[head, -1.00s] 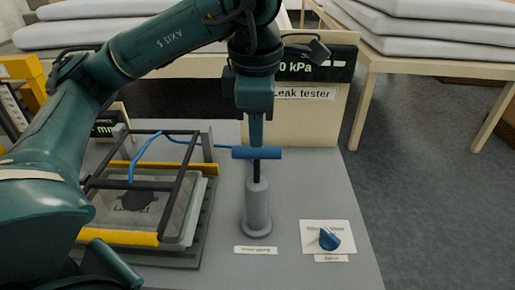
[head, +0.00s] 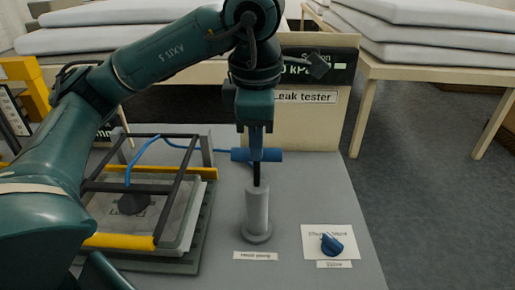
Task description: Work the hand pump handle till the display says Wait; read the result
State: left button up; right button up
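The hand pump (head: 257,213) is a grey upright cylinder with a dark rod and a blue crossbar handle (head: 271,155). My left gripper (head: 257,155) comes down from above onto the middle of the handle, its fingers at the bar and seemingly closed around it. The rod shows between handle and cylinder. The leak tester (head: 305,97) stands behind, its dark display (head: 342,75) partly covered by my arm; only part of a reading ending in "0 kPa" shows. My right gripper is not in view.
A blue knob (head: 331,244) sits on a white labelled plate right of the pump. A framed fixture with yellow bars (head: 120,241) and a blue hose (head: 143,158) stands at left. Stacked pale rolls or pads (head: 425,42) lie on a bench behind.

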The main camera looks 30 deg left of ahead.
aim_at(256, 186)
pick_arm(q)
jog(key=shift+f+b, duration=1.55)
jog(key=shift+f, duration=0.35)
jog(key=shift+f+b, duration=0.35)
jog(key=shift+f, duration=0.2)
jog(key=shift+f+b, duration=1)
jog(key=shift+f, duration=0.15)
